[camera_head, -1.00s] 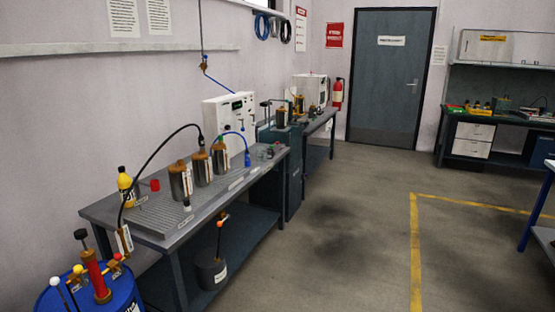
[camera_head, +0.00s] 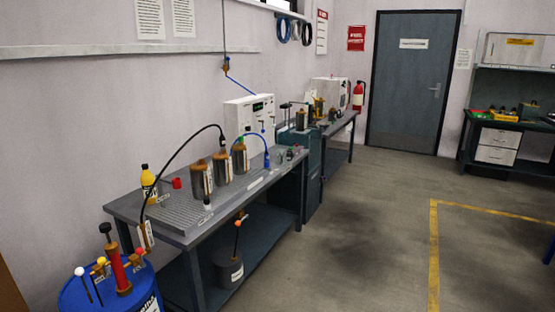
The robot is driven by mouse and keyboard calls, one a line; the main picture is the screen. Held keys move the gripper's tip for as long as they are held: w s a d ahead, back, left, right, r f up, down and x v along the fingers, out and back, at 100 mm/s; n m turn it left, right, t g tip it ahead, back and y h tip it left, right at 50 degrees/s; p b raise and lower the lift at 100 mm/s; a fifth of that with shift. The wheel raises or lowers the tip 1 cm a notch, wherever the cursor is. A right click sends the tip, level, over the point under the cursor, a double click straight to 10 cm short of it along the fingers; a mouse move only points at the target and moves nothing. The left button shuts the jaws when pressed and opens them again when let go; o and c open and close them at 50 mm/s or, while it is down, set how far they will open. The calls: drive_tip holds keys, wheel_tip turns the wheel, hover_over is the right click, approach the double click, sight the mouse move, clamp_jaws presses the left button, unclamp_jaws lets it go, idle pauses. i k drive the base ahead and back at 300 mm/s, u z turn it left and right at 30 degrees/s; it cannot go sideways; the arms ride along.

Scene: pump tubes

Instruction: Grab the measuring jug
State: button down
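I cannot make out a measuring jug for certain in the head view. On the near workbench (camera_head: 262,190) stand several dark cylinders with brown tops, such as the leftmost one (camera_head: 201,180). A yellow bottle with a black cap (camera_head: 149,183) and a small red item (camera_head: 177,183) are at the bench's left end; the red item is too small to identify. A grey bucket-like container with an upright rod (camera_head: 229,267) is on the lower shelf. My gripper is not in view.
A blue drum (camera_head: 110,292) with a red hand pump (camera_head: 118,270) stands at the lower left. A white control box (camera_head: 250,114) is behind the bench. Open floor with a yellow line (camera_head: 434,250) lies to the right, before a grey door (camera_head: 412,90).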

sight(281, 154)
drive_tip(key=i, duration=0.9)
drive_tip(key=z, duration=4.7)
drive_tip(key=i, duration=0.15)
drive_tip(key=u, duration=3.1)
drive_tip(key=i, duration=0.35)
drive_tip(key=z, duration=0.15)
